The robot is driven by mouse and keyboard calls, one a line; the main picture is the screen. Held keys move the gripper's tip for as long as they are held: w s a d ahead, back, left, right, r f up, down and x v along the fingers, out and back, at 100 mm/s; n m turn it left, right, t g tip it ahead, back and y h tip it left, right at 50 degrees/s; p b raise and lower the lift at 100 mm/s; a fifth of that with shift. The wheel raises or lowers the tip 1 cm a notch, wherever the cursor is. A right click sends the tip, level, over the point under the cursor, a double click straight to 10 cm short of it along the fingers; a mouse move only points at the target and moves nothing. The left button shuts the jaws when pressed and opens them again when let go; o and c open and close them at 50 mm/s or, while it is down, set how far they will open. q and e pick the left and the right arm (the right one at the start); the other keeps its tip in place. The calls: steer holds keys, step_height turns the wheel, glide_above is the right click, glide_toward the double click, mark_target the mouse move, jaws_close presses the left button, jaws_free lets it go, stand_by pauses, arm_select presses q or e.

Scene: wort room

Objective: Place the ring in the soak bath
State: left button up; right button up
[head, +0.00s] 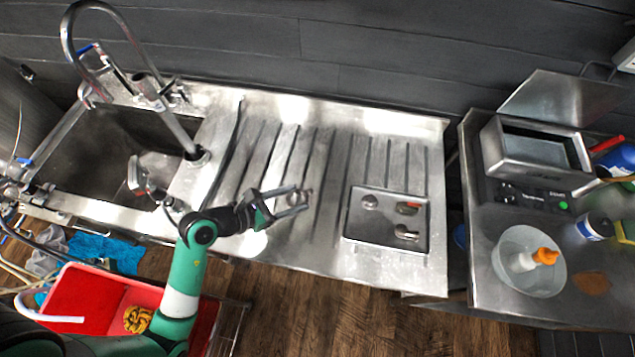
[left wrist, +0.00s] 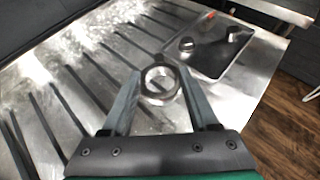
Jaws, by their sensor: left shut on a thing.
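My left gripper (head: 302,199) is over the ribbed steel drainboard, left of a shallow tray. It is shut on a small grey metal ring (left wrist: 147,84), which sits between the fingertips in the left wrist view with its opening facing the camera. An open rectangular steel bath (head: 488,153), which looks like the soak bath, stands on the right-hand bench with its lid raised behind it. Grey liquid or a dark inside shows in it. The ring is well to the left of this bath. My right gripper is not in view.
The shallow tray (head: 386,245) holds several small metal parts, one with red on it. A bowl (head: 505,280) with an orange-capped bottle (head: 530,260) stands in front of the bath. A gap separates drainboard and bench. A sink (head: 110,150) and tall tap are at left.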

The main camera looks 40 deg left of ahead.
arm_select(q)
steer(key=w+a+f+b, duration=0.1)
steer(key=w+f+b, duration=0.1)
steer(key=w+f, duration=0.1)
steer(key=w+a+f+b, duration=0.2)
steer(key=w+f, duration=0.1)
steer(key=w, duration=0.2)
steer(key=w+a+f+b, duration=0.1)
steer(key=w+f, duration=0.2)
steer(key=w, duration=0.1)
steer(key=shift+w+a+f+b, duration=0.15)
steer(key=shift+w+a+b, duration=0.15)
steer(key=shift+w+b, duration=0.1)
steer(key=shift+w+a+f+b, duration=0.15)
steer(key=shift+f+b, duration=0.8)
steer(key=shift+f, duration=0.85)
steer(key=shift+f, duration=0.15)
steer(key=o, duration=1.4)
